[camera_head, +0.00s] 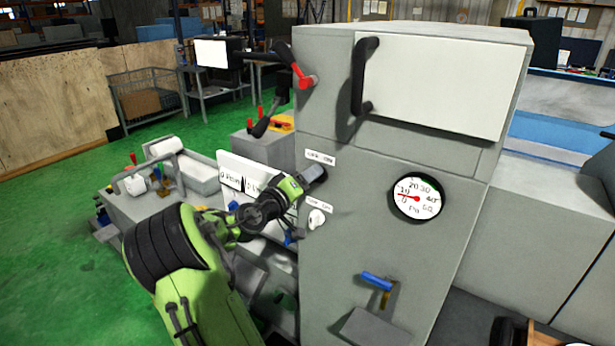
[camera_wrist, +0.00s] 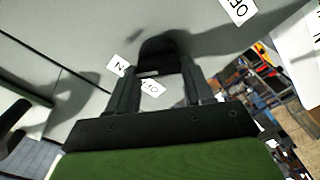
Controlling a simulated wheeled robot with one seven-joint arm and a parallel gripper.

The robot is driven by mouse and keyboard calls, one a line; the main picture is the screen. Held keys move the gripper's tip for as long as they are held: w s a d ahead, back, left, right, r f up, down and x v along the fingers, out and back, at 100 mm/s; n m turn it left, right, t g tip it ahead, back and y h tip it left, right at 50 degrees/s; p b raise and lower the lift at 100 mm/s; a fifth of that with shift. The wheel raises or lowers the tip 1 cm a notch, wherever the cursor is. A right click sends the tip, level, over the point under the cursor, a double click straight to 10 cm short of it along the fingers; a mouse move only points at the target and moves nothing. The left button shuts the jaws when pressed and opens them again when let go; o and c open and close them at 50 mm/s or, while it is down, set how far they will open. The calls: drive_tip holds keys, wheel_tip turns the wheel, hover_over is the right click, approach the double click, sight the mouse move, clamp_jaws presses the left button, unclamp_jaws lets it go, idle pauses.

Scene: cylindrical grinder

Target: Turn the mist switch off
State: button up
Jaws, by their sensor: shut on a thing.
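The grey machine cabinet (camera_head: 385,235) carries two small white labels on its front, too small to read. My gripper (camera_head: 313,176) is at the upper label (camera_head: 320,158), on a dark knob that it mostly hides; I take this as the mist switch. In the wrist view, my gripper (camera_wrist: 165,72) has its two fingers on either side of the dark switch knob (camera_wrist: 165,45), shut on it. The knob's setting cannot be told.
A pale knob (camera_head: 316,218) sits just below my gripper. A round gauge (camera_head: 417,197) is to the right, a blue-handled lever (camera_head: 377,281) lower down. A red lever (camera_head: 306,80) and a black door handle (camera_head: 364,76) stick out above. Green floor is free at left.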

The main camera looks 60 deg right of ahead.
drive_tip(key=shift+w+f+n+p, duration=0.1)
drive_tip(key=shift+n+p, duration=0.8)
drive_tip(key=shift+n, duration=0.95)
drive_tip(key=shift+f+n+p, duration=0.1)
drive_tip(key=shift+n+p, duration=0.8)
drive_tip(key=shift+n, duration=0.95)
drive_tip(key=o, duration=1)
drive_tip(key=shift+o, duration=0.2)
drive_tip(key=w+a+b, duration=0.2)
drive_tip(key=a+b, duration=0.1)
drive_tip(key=a, duration=1.2)
drive_tip(key=shift+w+a, duration=0.25)
drive_tip(key=shift+a, duration=0.05)
